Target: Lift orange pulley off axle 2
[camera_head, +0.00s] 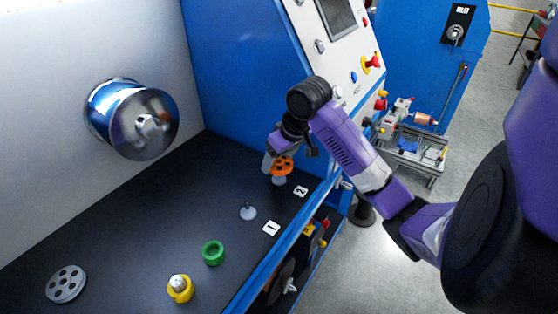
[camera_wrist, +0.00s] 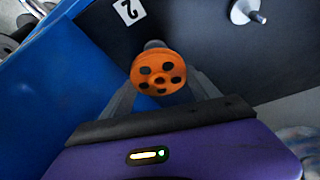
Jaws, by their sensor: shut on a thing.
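The orange pulley (camera_head: 283,165) is a round disc with several dark holes, above the pale base of axle 2 (camera_head: 279,180) near the "2" label (camera_head: 300,191). My gripper (camera_head: 271,160) is shut on it from the machine side. In the wrist view the orange pulley (camera_wrist: 158,72) sits between the two grey fingers, and part of axle 2 (camera_wrist: 154,45) shows behind it. I cannot tell whether the pulley is still around the axle or just clear of it.
Empty axle 1 (camera_head: 248,212) stands nearby with its "1" label (camera_head: 271,228). A green ring (camera_head: 213,253), a yellow pulley (camera_head: 180,289) and a grey holed disc (camera_head: 66,284) are on the dark table. The blue control panel (camera_head: 250,60) rises behind my gripper.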

